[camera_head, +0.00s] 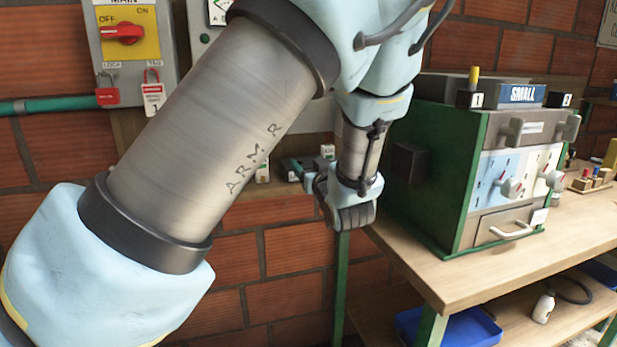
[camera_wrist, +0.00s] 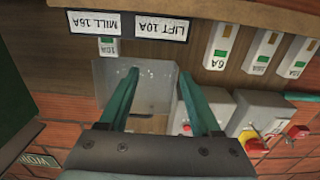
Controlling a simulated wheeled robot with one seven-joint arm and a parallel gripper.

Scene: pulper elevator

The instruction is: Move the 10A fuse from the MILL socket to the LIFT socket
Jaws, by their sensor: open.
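In the wrist view the panel appears upside down. The 10A fuse (camera_wrist: 108,46), white with a green patch, sits at the MILL 15A label (camera_wrist: 95,22). The LIFT 10A label (camera_wrist: 162,25) is beside it on the right, and no fuse shows at it. My gripper (camera_wrist: 159,74) is open, its two green fingers spread in front of the panel below the labels, with nothing held. A clear pane (camera_wrist: 150,92) shows between the fingers; I cannot tell how near it is. In the head view my arm hides most of the panel.
Several other fuses, including a 6A fuse (camera_wrist: 218,45), stand on the right in the wrist view. A main switch box (camera_head: 128,40) with a red knob and lock tags hangs at left. A green machine (camera_head: 440,170) stands on the wooden bench (camera_head: 480,275) at right.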

